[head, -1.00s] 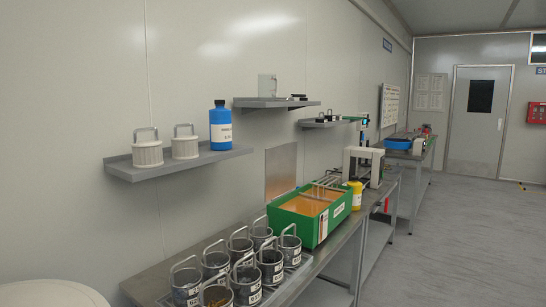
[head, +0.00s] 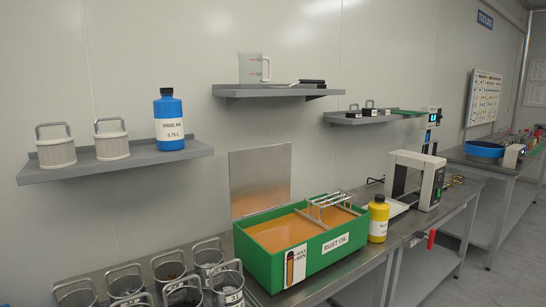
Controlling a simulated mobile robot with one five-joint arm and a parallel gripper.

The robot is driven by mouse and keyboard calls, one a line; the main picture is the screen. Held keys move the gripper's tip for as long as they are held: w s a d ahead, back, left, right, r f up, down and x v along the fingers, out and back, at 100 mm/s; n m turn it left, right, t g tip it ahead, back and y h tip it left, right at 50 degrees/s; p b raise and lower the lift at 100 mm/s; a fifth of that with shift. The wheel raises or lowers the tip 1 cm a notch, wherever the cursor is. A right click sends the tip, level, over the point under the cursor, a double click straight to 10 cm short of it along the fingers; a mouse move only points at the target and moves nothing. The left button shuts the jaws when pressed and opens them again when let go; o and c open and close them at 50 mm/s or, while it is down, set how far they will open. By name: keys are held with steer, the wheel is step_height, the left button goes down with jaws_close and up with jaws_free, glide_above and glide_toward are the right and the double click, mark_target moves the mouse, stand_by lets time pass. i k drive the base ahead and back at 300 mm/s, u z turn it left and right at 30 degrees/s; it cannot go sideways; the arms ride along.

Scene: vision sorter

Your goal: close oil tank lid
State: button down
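The oil tank (head: 300,271) is a green open box labelled RUST OIL on the bench, filled with orange oil. Its lid (head: 260,180) appears to be the flat metal panel standing upright along the tank's back edge, so the tank is open. A wire rack (head: 330,203) sits across the right part of the tank, with its bars above the rim. A level gauge with MAX and MIN marks is on the front wall. My gripper is not in view.
Several metal baskets with handles (head: 167,268) stand left of the tank. A yellow bottle (head: 378,222) stands close at its right, before a white frame-like device (head: 416,180). Wall shelves (head: 120,165) hold a blue bottle (head: 169,120), white filters and a jug (head: 253,68).

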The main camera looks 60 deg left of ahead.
mark_target(260, 176)
steer(key=u, duration=0.05)
steer(key=i, duration=1.2)
steer(key=u, duration=4.95)
steer(key=i, duration=1.05)
steer(key=z, duration=0.05)
